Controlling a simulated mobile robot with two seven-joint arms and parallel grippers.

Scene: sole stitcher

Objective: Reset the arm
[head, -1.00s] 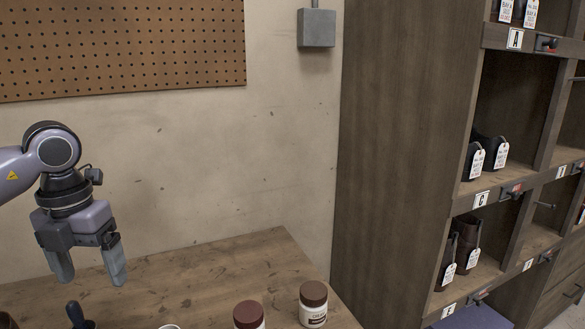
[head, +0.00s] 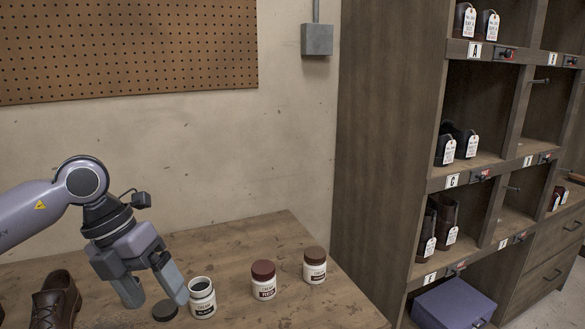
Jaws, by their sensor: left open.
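My left gripper (head: 156,292) is open and empty, with its fingers pointing down over the wooden bench (head: 235,252). Its right finger is close to an open white jar (head: 202,298) with a black label; I cannot tell if they touch. A dark round lid (head: 165,310) lies on the bench just below the fingers. A brown leather shoe (head: 57,302) stands on the bench left of the gripper. My right gripper is not in view.
Two closed jars with brown lids, one nearer (head: 263,280) and one farther (head: 315,265), stand to the right. A wooden cubby shelf (head: 385,150) holds tagged shoes, with a purple box (head: 453,303) low down. The back of the bench is clear.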

